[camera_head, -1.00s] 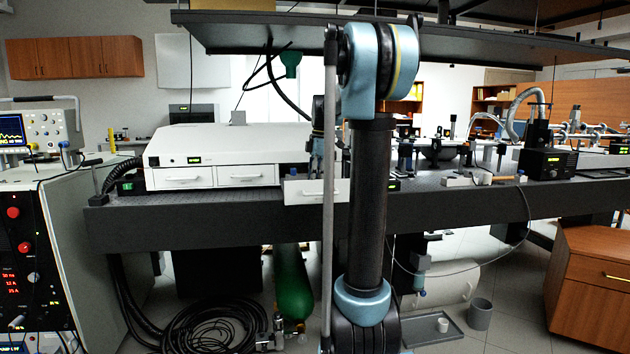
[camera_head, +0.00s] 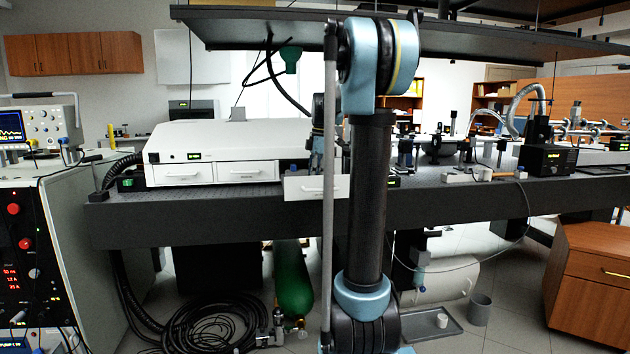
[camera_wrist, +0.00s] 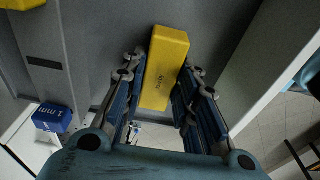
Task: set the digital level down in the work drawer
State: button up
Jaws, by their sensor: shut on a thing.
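In the wrist view my gripper (camera_wrist: 163,76) is shut on a yellow block with dark lettering (camera_wrist: 166,58), which I take to be the digital level. It sits between the two blue-grey fingers, above a grey surface. I cannot tell whether it touches that surface. In the head view an open drawer with a white front (camera_head: 303,189) stands out from the bench, partly behind my arm; I take it to be the work drawer.
A blue block (camera_wrist: 53,120) lies at the left in the wrist view, and a white edge (camera_wrist: 268,72) runs along the right. The white cabinet (camera_head: 225,143) with two closed drawers stands on the dark bench (camera_head: 180,208). A shelf (camera_head: 260,27) hangs above.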

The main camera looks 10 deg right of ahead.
jog(key=shift+f, duration=0.1)
jog(key=o, duration=1.2)
jog(key=r, duration=0.4)
jog(key=d+r, duration=0.1)
jog(key=r, duration=0.6)
jog(key=shift+d+r, duration=0.25)
jog(key=shift+r, duration=0.15)
